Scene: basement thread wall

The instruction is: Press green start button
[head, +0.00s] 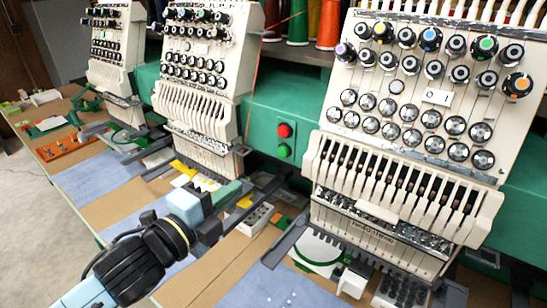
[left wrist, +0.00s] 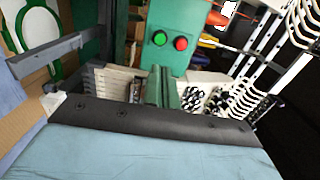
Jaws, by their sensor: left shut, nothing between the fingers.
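The green start button (head: 284,150) sits below a red button (head: 284,130) on the green panel between two embroidery machine heads. In the left wrist view the green button (left wrist: 160,38) is left of the red button (left wrist: 181,43). My left gripper (head: 238,187) is shut and empty, left of and below the buttons in the head view, apart from them. In the left wrist view its green fingers (left wrist: 161,86) lie together below the buttons in the picture, pointing toward the panel. Neither button is covered. My right gripper is in neither view.
A large machine head (head: 420,110) with many knobs stands right of the panel, another head (head: 205,70) to the left. A dark bar (head: 285,240) sticks out over the table on the right of my gripper. Small parts and a white block (head: 255,218) lie beneath.

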